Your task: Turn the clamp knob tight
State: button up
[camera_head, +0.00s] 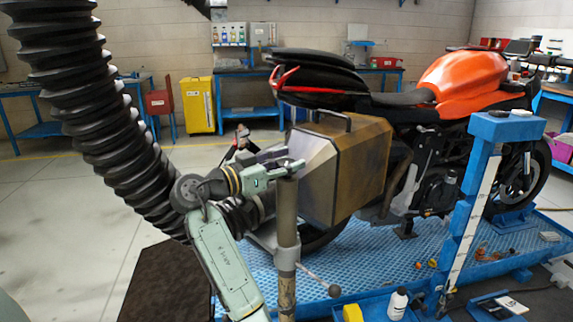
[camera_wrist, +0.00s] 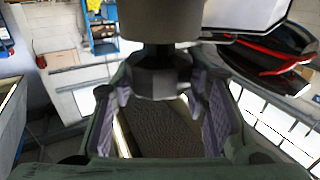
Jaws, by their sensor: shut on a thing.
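The dark, faceted clamp knob (camera_wrist: 158,78) sits on a short stem below a thick grey-brown cylinder in the wrist view. My gripper (camera_wrist: 161,98) has its two fingers on either side of the knob and is shut on it. In the head view my gripper (camera_head: 278,172) reaches from the left to the top of an upright tan post (camera_head: 287,212). The knob cannot be made out there. A metal collar (camera_head: 287,258) with a ball-ended lever (camera_head: 334,290) sits lower on the post.
A tan metal case (camera_head: 345,165) with a handle stands close right of the post. An orange and black motorcycle (camera_head: 462,82) stands on a blue platform (camera_head: 375,262). A thick black corrugated hose (camera_head: 95,105) hangs at left. A blue upright (camera_head: 478,170) stands at right.

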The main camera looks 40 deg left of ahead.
jog(key=shift+d+h, duration=0.1)
jog(key=shift+h, duration=0.2)
jog(key=o, duration=1.2)
jog(key=v, duration=1.2)
